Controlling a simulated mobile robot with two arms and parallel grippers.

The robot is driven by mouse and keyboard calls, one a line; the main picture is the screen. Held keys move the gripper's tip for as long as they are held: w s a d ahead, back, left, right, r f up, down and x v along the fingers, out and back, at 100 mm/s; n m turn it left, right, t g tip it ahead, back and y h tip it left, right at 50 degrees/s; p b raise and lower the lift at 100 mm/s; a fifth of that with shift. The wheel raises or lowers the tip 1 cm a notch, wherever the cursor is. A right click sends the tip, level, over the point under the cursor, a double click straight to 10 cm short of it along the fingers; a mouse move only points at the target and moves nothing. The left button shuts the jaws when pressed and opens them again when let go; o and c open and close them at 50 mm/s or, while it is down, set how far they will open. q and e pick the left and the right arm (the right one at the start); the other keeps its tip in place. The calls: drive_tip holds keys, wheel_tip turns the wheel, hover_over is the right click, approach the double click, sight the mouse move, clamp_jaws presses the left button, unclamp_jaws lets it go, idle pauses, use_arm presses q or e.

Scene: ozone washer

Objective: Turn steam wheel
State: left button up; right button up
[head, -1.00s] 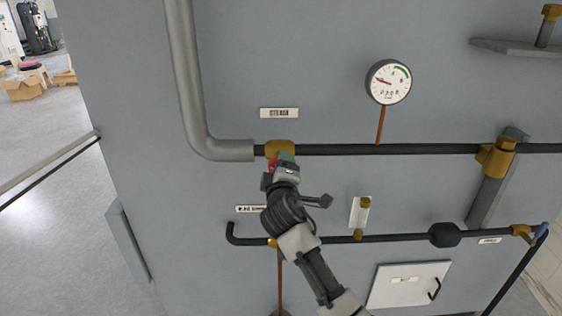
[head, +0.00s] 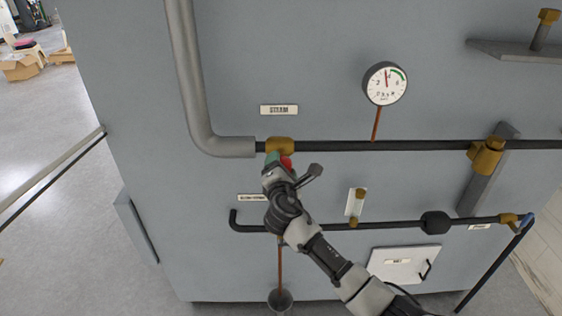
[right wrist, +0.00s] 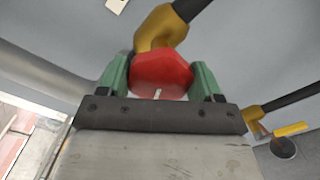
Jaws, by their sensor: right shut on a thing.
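The red steam wheel (right wrist: 162,76) sits on a brass valve (right wrist: 160,27) in the right wrist view. In the head view a bit of the red wheel (head: 286,161) shows below the brass valve (head: 279,145), under the STEAM label (head: 279,109). My right gripper (right wrist: 163,80) has its green fingers on both sides of the wheel and is shut on it. In the head view the right gripper (head: 277,161) hides most of the wheel. The round gauge (head: 385,83) above the pipe has its needle pointing nearly straight up. My left gripper is not in view.
A dark pipe (head: 420,146) runs right from the valve, and a thick grey pipe (head: 182,70) rises at the left. A lower pipe (head: 390,229) crosses behind my arm. A white hatch (head: 404,263) is at lower right. Open floor (head: 70,230) lies to the left.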

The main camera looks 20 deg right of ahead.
drive_tip(key=n, duration=0.3)
drive_tip(key=shift+w+d+r+n, duration=0.1)
drive_tip(key=shift+r+n, duration=0.2)
drive_tip(key=shift+r, duration=0.05)
drive_tip(key=n, duration=0.6)
drive_tip(key=shift+r, duration=0.1)
idle(0.3)
drive_tip(key=o, duration=0.9)
drive_tip(key=shift+w+f, duration=0.1)
drive_tip(key=shift+f, duration=0.15)
drive_tip(key=shift+o, duration=0.2)
